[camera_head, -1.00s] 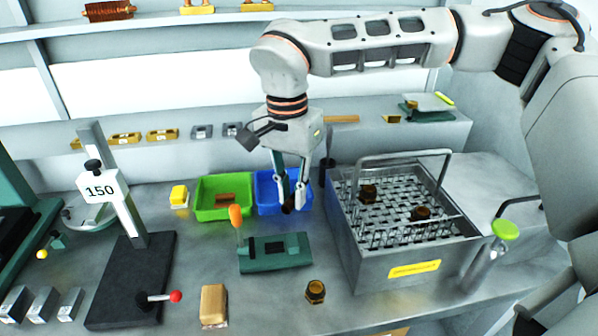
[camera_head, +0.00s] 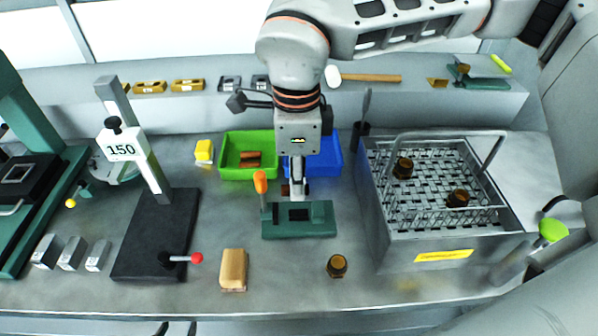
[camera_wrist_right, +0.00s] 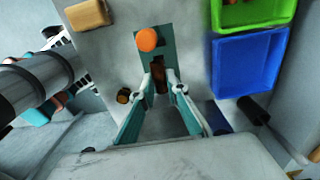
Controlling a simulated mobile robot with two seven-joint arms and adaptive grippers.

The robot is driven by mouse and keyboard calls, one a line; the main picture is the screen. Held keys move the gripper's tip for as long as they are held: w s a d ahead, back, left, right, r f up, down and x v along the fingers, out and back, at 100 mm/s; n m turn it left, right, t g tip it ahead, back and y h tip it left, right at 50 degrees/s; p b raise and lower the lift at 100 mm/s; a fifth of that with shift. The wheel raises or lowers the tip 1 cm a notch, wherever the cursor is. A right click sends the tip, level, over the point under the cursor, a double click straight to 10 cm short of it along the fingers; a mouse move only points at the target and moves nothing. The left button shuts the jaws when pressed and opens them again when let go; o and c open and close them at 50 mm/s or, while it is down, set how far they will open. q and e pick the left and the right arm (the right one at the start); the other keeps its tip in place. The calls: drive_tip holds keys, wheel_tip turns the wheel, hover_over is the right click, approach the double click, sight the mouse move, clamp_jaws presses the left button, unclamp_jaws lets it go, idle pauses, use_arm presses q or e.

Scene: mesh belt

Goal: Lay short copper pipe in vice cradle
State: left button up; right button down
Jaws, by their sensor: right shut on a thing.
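The green vice cradle (camera_head: 325,222) with its orange-topped handle (camera_head: 260,183) stands mid-bench. It also shows in the right wrist view (camera_wrist_right: 183,52), in front of the fingers. My right gripper (camera_head: 298,192) points down just over the back of the cradle. In the wrist view, its fingers (camera_wrist_right: 161,76) are shut on a short copper pipe (camera_wrist_right: 160,82), over the cradle's dark slot. I cannot tell whether the pipe touches the cradle. In the head view the gripper mostly hides the pipe. My left gripper is not in view.
A green bin (camera_head: 229,171) with copper pieces and a blue bin (camera_head: 327,165) stand behind the cradle. A metal basket (camera_head: 400,250) is right. A wooden block (camera_head: 233,270) and a brown fitting (camera_head: 337,266) lie in front. A stand marked 150 (camera_head: 130,148) is left.

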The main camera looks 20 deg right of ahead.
drive_tip(key=b, duration=0.3)
hover_over(298, 216)
drive_tip(key=shift+f, duration=2.85)
use_arm(q)
drive_tip(key=f, duration=0.2)
drive_tip(key=s+f, duration=0.1)
drive_tip(key=f, duration=0.1)
drive_tip(key=shift+f, duration=0.15)
use_arm(e)
drive_tip(key=shift+f, duration=0.1)
use_arm(q)
drive_tip(key=shift+s+f+b, duration=0.2)
drive_tip(key=shift+f+b, duration=0.3)
drive_tip(key=shift+f, duration=0.05)
use_arm(e)
drive_tip(key=shift+f, duration=0.5)
drive_tip(key=c, duration=1.9)
unclamp_jaws()
use_arm(q)
drive_tip(key=shift+r, duration=0.1)
use_arm(e)
wheel_tip(298, 216, up, 12)
drive_tip(key=shift+r, duration=0.1)
